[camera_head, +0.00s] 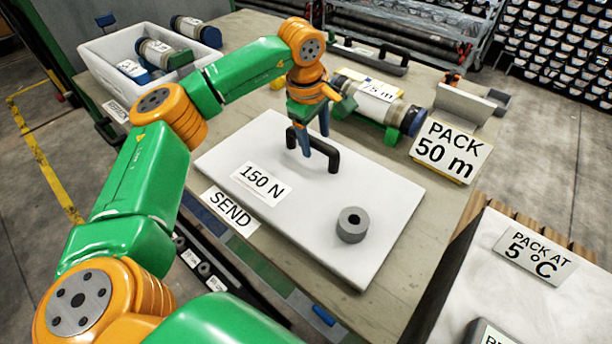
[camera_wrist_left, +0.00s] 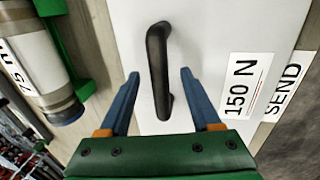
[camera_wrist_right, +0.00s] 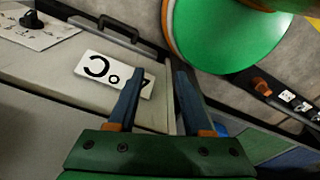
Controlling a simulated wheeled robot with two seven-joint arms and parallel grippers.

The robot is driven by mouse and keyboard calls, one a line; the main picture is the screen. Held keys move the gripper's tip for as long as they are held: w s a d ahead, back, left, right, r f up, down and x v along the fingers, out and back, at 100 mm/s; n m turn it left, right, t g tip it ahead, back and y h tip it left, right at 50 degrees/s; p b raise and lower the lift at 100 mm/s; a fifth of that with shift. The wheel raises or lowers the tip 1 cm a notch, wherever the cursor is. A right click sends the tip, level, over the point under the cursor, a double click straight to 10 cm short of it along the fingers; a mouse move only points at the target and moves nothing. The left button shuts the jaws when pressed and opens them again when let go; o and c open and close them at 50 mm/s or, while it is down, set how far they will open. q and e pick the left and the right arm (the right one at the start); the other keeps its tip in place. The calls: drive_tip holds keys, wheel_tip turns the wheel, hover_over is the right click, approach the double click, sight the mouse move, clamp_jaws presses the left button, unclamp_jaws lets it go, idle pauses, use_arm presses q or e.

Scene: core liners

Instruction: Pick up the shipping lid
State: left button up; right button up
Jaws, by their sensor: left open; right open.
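The shipping lid (camera_head: 305,215) is a flat white slab with a black handle (camera_head: 325,152), lying on the table and labelled "150 N". A grey ring-shaped weight (camera_head: 352,226) sits on its near right part. My left gripper (camera_head: 313,150) is open just above the handle. In the left wrist view the handle (camera_wrist_left: 158,70) lies between and beyond the open blue fingers (camera_wrist_left: 160,75), and they appear apart from it. My right gripper (camera_wrist_right: 160,75) is open and empty over a pale cabinet with a partly hidden "C" sign (camera_wrist_right: 115,75); it is not visible in the head view.
A white crate (camera_head: 105,85) with core tubes stands at back left. A core tube (camera_head: 378,100) lies in a green cradle behind the lid, near a "PACK 50 m" sign (camera_head: 447,150). A "SEND" label (camera_head: 230,212) is at the near table edge. A cold cabinet (camera_head: 500,290) stands at right.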

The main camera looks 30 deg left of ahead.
use_arm(q)
drive_tip(key=shift+w+d+f, duration=0.1)
drive_tip(key=shift+w+f, duration=0.05)
drive_tip(key=shift+f, duration=0.5)
drive_tip(key=shift+w+f, duration=0.15)
drive_tip(key=shift+f, duration=0.45)
clamp_jaws()
drive_tip(key=shift+r, duration=0.1)
